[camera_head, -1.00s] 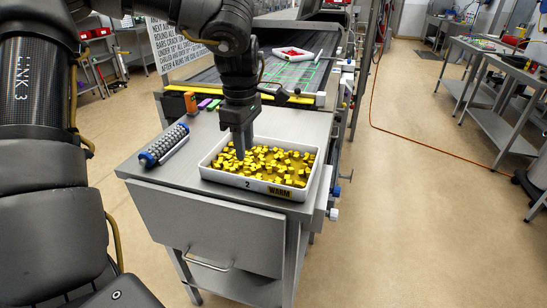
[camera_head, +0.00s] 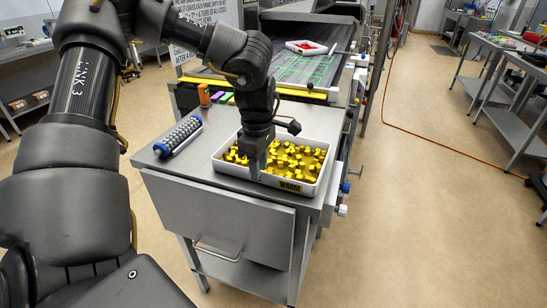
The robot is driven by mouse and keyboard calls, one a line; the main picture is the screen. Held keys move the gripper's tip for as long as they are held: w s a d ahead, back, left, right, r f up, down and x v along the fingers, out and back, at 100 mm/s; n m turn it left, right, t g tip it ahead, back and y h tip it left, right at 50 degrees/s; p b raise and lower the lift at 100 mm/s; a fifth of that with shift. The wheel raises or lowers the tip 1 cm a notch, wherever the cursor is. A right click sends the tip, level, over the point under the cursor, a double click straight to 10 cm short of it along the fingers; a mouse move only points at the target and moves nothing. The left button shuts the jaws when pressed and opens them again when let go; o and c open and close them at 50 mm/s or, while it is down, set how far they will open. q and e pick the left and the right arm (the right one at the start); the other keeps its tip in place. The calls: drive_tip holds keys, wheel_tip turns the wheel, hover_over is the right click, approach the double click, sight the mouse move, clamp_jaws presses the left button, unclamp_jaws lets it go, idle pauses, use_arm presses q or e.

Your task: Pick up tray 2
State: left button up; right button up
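Tray 2 (camera_head: 228,169) is a white, low-walled tray full of yellow pieces. It rests on the steel top of a cabinet, with a yellow "WARM" label on its front wall. My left gripper (camera_head: 256,168) points down at the tray's front wall. Its finger end covers the place on the wall where the "2" showed earlier. I cannot tell whether the fingers straddle the wall or how far apart they are. My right gripper is out of view.
A grey studded roller (camera_head: 178,136) with blue ends lies on the cabinet top (camera_head: 163,165) left of the tray. An orange object (camera_head: 204,95) stands behind. A conveyor (camera_head: 310,72) carrying a red-and-white item (camera_head: 306,47) runs at the back. Open floor lies to the right.

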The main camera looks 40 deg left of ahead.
use_arm(q)
wheel_tip(320, 180, down, 2)
drive_tip(key=shift+f, duration=0.3)
clamp_jaws()
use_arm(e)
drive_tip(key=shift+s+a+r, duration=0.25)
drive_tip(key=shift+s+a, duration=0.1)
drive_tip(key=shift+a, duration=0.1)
use_arm(q)
drive_tip(key=shift+w+r, duration=0.1)
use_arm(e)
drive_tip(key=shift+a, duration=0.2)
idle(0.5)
